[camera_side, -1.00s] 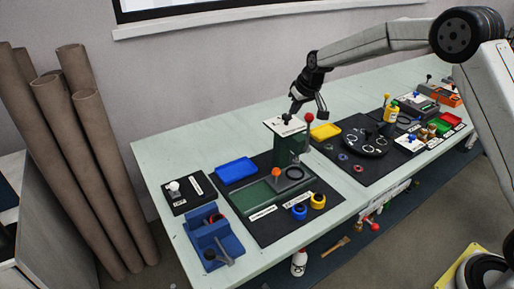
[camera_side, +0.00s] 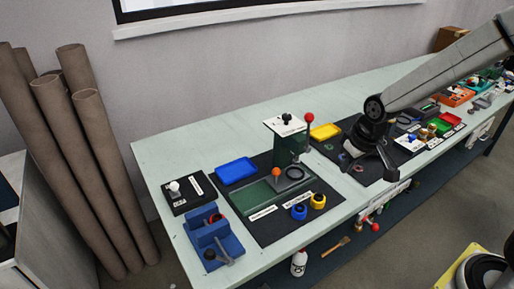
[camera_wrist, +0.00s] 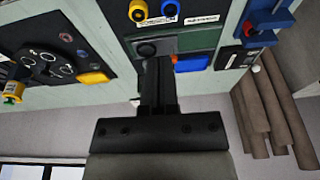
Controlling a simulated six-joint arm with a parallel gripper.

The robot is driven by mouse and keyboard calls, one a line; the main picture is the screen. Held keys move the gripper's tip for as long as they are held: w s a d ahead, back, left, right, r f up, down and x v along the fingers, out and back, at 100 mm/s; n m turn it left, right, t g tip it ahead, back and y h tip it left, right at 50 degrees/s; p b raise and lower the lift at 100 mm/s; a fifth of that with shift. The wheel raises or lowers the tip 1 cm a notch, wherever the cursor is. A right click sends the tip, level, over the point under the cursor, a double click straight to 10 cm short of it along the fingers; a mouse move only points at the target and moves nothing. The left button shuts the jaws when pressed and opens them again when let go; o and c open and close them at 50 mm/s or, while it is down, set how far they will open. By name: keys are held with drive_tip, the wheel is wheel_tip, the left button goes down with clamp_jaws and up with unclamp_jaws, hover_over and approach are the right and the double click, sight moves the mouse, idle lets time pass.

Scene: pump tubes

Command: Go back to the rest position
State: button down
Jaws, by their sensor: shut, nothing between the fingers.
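My gripper (camera_side: 372,164) hangs over the round black plate and its dark mat on the bench, right of the green press (camera_side: 287,148). In the wrist view my gripper (camera_wrist: 158,65) has its dark fingers together, with nothing seen between them. The press has a white top plate and a red-knobbed lever. A blue ring (camera_side: 299,212) and a yellow ring (camera_side: 318,201) sit on the mat in front of the press. My gripper and wrist hide much of the round black plate (camera_wrist: 45,64), which shows in the wrist view.
A blue tray (camera_side: 236,170) lies left of the press and a yellow tray (camera_side: 325,131) right of it. A blue vise-like fixture (camera_side: 214,241) stands at the front left. Brown tubes (camera_side: 95,150) lean by the wall. The left back of the bench is clear.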

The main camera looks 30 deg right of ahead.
drive_tip(key=s+f, duration=0.1)
drive_tip(key=s, duration=0.7)
drive_tip(key=shift+a+f, duration=0.15)
drive_tip(key=shift+f, duration=0.15)
